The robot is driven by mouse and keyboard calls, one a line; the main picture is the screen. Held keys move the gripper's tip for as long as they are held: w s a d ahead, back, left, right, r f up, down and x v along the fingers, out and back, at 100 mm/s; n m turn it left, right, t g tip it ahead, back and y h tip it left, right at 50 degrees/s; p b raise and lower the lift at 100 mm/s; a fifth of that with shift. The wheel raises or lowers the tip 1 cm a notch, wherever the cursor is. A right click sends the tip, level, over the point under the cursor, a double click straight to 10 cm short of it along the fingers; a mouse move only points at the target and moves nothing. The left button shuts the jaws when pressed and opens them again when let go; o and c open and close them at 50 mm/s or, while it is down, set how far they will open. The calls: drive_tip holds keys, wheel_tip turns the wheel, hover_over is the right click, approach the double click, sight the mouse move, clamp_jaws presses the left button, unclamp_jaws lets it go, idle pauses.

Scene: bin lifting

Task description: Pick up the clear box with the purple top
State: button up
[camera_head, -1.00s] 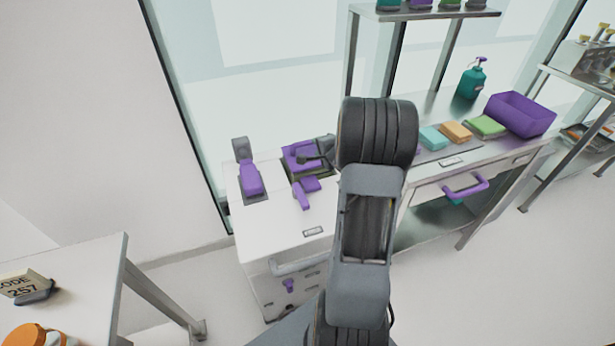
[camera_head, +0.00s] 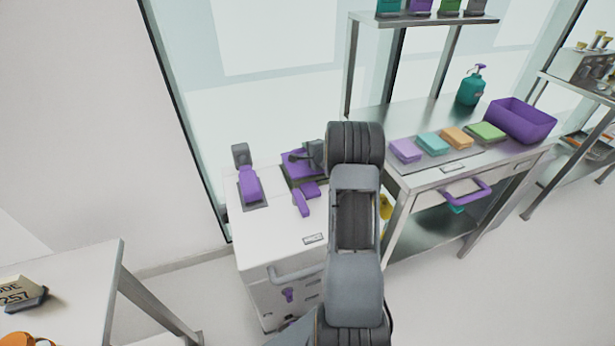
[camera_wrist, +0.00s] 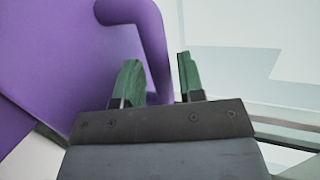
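A box with a purple top (camera_head: 297,172) sits at the back right of the white cabinet; its sides barely show, so I cannot tell that they are clear. In the wrist view a large purple lid (camera_wrist: 60,60) with a curved purple handle (camera_wrist: 152,32) fills the left. My gripper (camera_wrist: 160,78) has two green fingers, apart and empty. One leg of the handle shows between them, but I cannot tell whether it lies between the fingers or beyond them. In the head view my gripper (camera_head: 312,156) is at the box's right side, partly hidden by my arm.
The white cabinet (camera_head: 270,240) also carries a purple-and-grey device (camera_head: 249,184) and a small purple piece (camera_head: 302,200). The metal table (camera_head: 440,175) at right holds coloured sponges, a teal bottle (camera_head: 471,88) and a purple bin (camera_head: 520,121). Glass (camera_head: 250,90) stands behind.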

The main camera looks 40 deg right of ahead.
drive_tip(key=shift+x, duration=1.8)
drive_tip(key=shift+d, duration=0.15)
drive_tip(key=shift+s, duration=0.1)
clamp_jaws()
drive_tip(key=shift+r, duration=0.2)
